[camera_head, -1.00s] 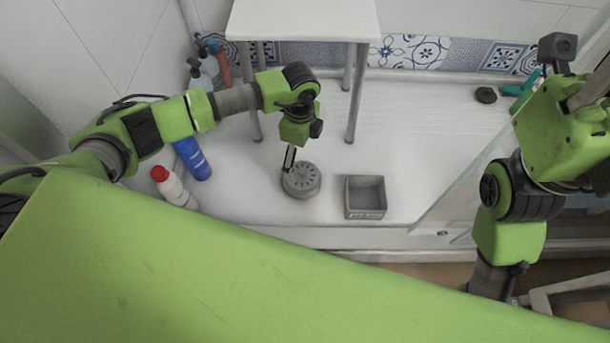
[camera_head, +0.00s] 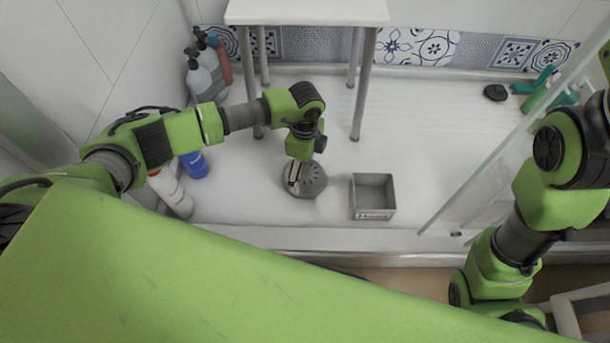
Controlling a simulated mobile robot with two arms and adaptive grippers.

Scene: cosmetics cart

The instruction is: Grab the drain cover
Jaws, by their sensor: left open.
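The drain cover (camera_head: 313,181) is a round grey slotted dome on the white shower floor, left of a grey box. My left gripper (camera_head: 293,180) points down at the left side of the drain cover and overlaps it in the picture. It is open, and whether its fingers touch the cover cannot be told. My right arm shows at the right, but its gripper is outside the picture.
A grey open box (camera_head: 373,213) stands right of the cover. A white stool (camera_head: 308,12) stands behind. Bottles (camera_head: 172,192) line the left wall. A black disc (camera_head: 496,92) lies at the back right. A glass panel (camera_head: 490,165) edges the floor at right.

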